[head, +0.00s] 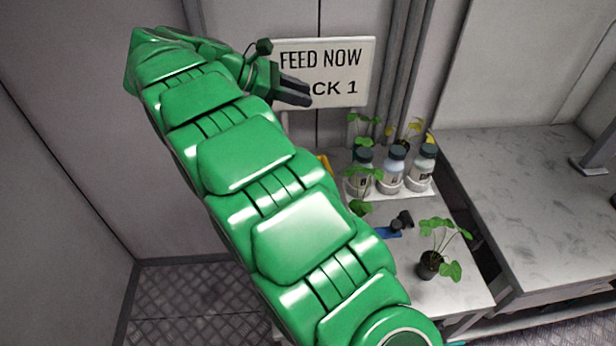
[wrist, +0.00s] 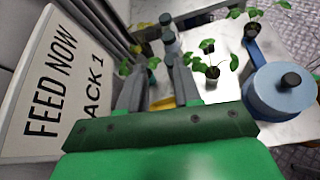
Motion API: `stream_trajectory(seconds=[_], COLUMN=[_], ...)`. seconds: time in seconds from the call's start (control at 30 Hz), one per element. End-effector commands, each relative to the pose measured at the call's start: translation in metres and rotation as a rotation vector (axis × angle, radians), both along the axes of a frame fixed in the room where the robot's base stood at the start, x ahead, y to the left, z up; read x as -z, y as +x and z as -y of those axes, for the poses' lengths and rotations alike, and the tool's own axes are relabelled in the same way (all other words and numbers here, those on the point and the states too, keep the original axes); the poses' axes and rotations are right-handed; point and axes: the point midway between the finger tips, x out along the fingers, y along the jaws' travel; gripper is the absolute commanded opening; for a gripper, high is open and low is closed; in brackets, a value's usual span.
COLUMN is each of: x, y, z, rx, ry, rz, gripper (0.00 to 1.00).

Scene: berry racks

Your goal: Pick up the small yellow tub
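In the wrist view a yellow patch (wrist: 163,103) shows low between the fingers, partly covered by my gripper. I cannot tell whether either is the small yellow tub. My gripper (head: 308,94) is raised in front of the sign. Its two grey fingers (wrist: 160,66) are apart in the wrist view, with nothing visibly held between them.
A sign (head: 345,58) reading "FEED NOW" is close to my gripper. A blue round container (wrist: 285,95) is at the wrist view's right. The right counter (head: 530,190) is mostly clear.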

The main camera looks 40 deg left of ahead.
Motion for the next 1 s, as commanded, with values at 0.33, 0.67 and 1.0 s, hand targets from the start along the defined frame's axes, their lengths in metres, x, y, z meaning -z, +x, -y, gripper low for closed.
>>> stream_trajectory(seconds=[0.33, 0.67, 1.0], x=[0.013, 0.020, 0.036], y=[-0.039, -0.062, -0.061], z=[-0.048, -0.069, -0.070], rx=[-0.090, -0.133, -0.132], ry=[-0.055, -0.085, -0.086], rz=[0.016, 0.025, 0.026], gripper=[0.33, 0.33, 0.33])
